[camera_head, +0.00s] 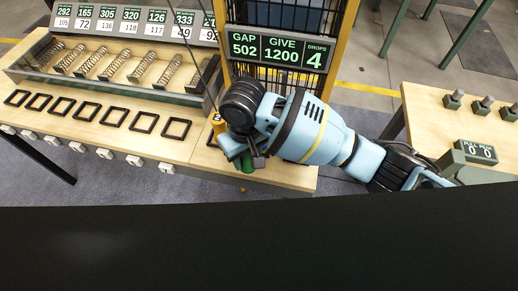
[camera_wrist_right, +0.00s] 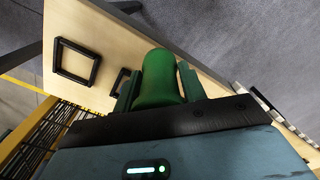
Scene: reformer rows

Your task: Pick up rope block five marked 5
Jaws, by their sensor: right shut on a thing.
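My right gripper (camera_head: 246,160) is at the front edge of the wooden bench, beside the yellow-framed cage. It is shut on a green rounded block (camera_head: 247,166), whose lower part shows below the fingers. In the right wrist view the same green block (camera_wrist_right: 160,78) sits between the two fingers of the gripper (camera_wrist_right: 160,88). No number shows on its visible side, so I cannot tell if it is the one marked 5. A yellow piece with a dark mark (camera_head: 218,122) stands just left of the gripper, partly hidden. My left gripper is not in view.
A tray (camera_head: 120,88) of several springs lies at the left, under number cards. A row of black square frames (camera_head: 86,111) lies on the bench (camera_head: 200,157) in front of it. A sign (camera_head: 277,50) reads GAP 502, GIVE 1200, DROPS 4. Another bench (camera_head: 428,110) stands right.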

